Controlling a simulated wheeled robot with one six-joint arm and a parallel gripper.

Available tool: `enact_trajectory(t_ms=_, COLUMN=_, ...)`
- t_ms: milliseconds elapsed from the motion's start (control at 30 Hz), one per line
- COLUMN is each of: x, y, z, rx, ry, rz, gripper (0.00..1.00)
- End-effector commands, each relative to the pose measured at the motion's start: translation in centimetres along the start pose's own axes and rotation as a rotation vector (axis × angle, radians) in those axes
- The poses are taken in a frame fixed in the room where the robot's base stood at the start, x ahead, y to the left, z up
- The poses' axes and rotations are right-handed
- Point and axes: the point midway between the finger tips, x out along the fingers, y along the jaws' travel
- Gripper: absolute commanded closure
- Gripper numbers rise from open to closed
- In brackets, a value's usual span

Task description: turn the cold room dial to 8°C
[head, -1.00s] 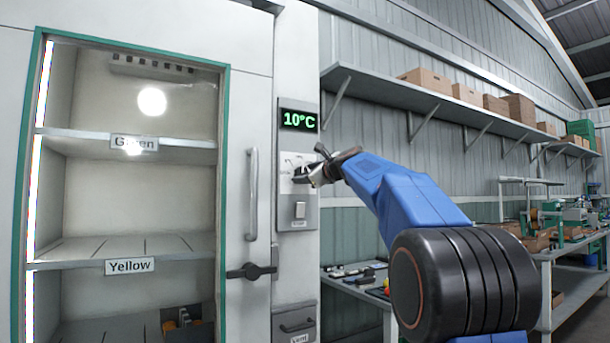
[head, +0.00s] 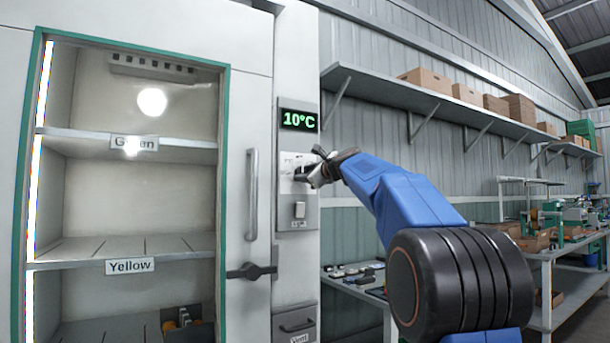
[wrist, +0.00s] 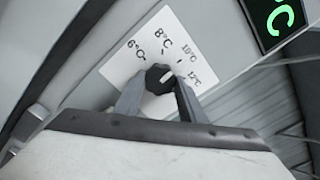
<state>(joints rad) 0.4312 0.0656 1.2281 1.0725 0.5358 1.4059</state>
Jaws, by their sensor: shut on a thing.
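The cold room dial (wrist: 159,78) is a small dark round knob with a pale pointer line. It sits on a white plate (wrist: 128,65) marked 6°C, 8°C, 10°C and 12°C. My gripper (wrist: 160,95) is shut on the dial, one finger on each side, in the wrist view. The pointer line slants up toward the right, roughly toward the 10°C side. In the head view my gripper (head: 312,176) is at the panel and hides the dial. The green display (head: 298,120) above reads 10°C.
The cold room door (head: 240,140) with a vertical handle and a dark latch (head: 251,271) is left of the panel. A switch (head: 299,210) sits just below the dial, and a vent handle (head: 297,324) lower down. A wall shelf (head: 400,98) with boxes runs to the right.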

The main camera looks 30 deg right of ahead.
Motion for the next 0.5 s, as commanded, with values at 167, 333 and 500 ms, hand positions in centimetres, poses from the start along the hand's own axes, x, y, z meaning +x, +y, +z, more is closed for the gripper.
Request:
enact_trajectory(t_ms=167, x=0.00, y=0.05, z=-0.04, rx=-0.105, ry=0.000, rz=0.001, gripper=0.86)
enact_trajectory(t_ms=333, x=0.01, y=0.05, z=-0.05, rx=-0.245, ry=0.000, rz=0.002, gripper=0.86)
enact_trajectory(t_ms=500, x=0.01, y=0.06, z=-0.06, rx=-0.391, ry=0.000, rz=0.002, gripper=0.86)
